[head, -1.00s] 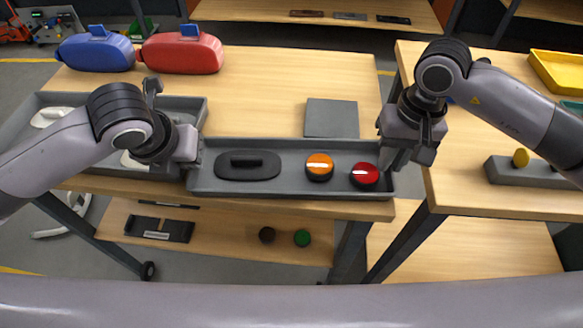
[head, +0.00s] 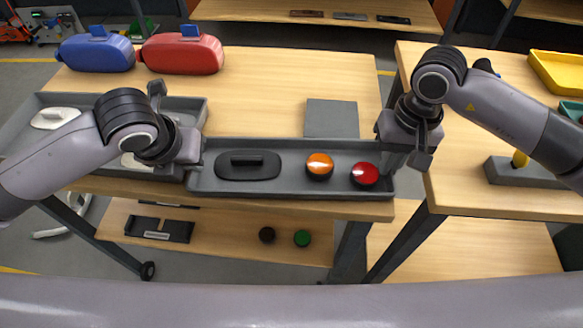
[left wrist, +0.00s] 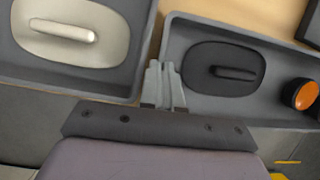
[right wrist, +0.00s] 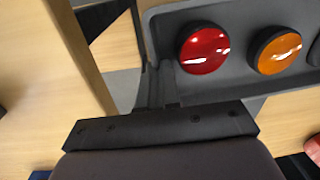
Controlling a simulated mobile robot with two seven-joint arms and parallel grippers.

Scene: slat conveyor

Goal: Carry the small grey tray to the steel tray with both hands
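The small grey tray (head: 290,193) lies at the front edge of the wooden table. It holds a black oval piece with a handle (head: 248,166), an orange round button (head: 319,166) and a red round button (head: 365,175). My left gripper (head: 194,160) is at its left end; in the left wrist view the fingers (left wrist: 166,85) are close together on that end wall. My right gripper (head: 394,165) is at its right end; in the right wrist view the fingers (right wrist: 162,85) close around the end wall. The larger grey tray on the left, apparently the steel tray (head: 190,103), holds white pieces.
A flat grey plate (head: 332,118) lies behind the small tray. Blue (head: 95,53) and red (head: 181,53) cases stand at the back left. A gap separates this table from the right one, which bears a grey block (head: 520,172) and a yellow bin (head: 560,72).

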